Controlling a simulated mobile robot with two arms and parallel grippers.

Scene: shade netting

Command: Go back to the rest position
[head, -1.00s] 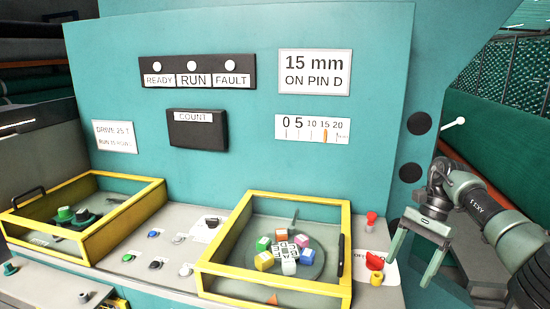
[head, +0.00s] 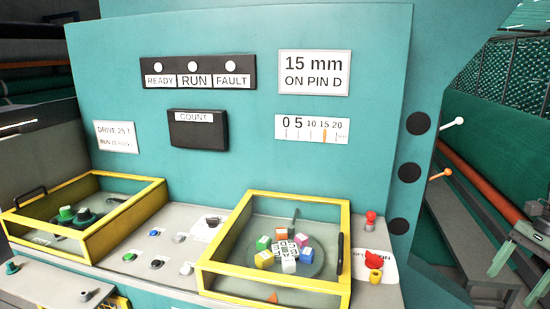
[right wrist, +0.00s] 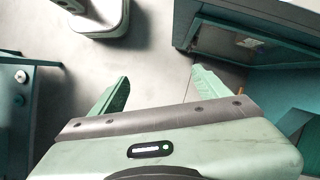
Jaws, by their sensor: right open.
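My right gripper (head: 520,282) is at the right edge of the head view, partly cut off by the frame, well to the right of the machine panel (head: 240,120). In the right wrist view its two green fingers (right wrist: 160,78) are spread wide with nothing between them. Grey floor shows beyond them. My left gripper is not in view.
Two yellow-framed boxes (head: 230,268) (head: 75,254) stand on the console; the right one holds several coloured blocks.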

